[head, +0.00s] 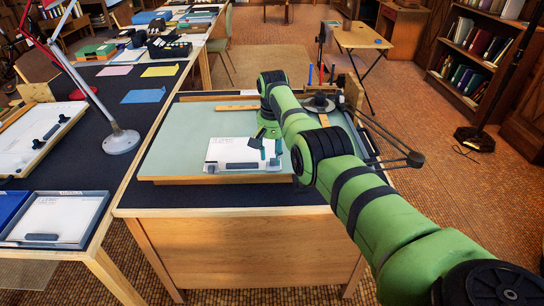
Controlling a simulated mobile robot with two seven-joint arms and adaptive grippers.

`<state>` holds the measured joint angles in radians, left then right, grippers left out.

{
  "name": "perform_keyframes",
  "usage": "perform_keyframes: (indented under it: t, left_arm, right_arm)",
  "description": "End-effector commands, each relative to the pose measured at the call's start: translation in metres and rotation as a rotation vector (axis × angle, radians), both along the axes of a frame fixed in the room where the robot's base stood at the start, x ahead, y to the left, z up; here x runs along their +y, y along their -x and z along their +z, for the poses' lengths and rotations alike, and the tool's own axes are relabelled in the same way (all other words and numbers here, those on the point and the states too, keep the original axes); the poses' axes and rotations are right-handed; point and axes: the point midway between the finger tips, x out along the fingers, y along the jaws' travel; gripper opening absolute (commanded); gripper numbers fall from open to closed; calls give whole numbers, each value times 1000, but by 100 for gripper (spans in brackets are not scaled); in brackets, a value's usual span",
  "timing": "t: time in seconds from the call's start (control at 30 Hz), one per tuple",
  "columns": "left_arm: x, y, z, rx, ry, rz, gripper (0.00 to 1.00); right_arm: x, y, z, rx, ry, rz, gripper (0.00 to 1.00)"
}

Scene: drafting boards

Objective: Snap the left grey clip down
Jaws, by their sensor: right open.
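A white sheet (228,152) with printed text lies on the pale green drafting board (180,150) in the middle. A small grey clip (211,168) is at the sheet's lower left corner; it is too small to tell whether it is up or down. A dark bar lies along the sheet's lower edge. My right gripper (267,148) is open, pointing down over the sheet's right part, to the right of the left clip. I cannot tell whether its fingertips touch the sheet. The sheet's right end is partly hidden by the gripper. My left gripper is out of view.
A round dark object (319,103) and upright pens stand at the board's back right. A wooden strip (236,107) lies near its back edge. A lamp base (121,142) and a tray (60,219) with a sheet are on the left table. The board's left part is clear.

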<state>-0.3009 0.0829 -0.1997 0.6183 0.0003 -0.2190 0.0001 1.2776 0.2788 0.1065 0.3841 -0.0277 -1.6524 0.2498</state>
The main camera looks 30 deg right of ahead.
Motion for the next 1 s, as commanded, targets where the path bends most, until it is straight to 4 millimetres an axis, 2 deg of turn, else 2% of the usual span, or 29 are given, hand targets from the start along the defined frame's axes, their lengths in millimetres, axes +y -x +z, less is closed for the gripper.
perform_keyframes:
  t: [0.3,0.5,0.67,1.0]
  left_arm:
    - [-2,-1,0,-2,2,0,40]
    - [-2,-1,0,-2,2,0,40]
    - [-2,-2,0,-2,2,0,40]
    - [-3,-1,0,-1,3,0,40]
  right_arm:
    - [3,0,67,-4,-1,3,41]
    - [4,1,96,1,-3,4,41]
    - [5,1,104,2,-2,4,41]
    - [5,1,105,2,-2,3,41]
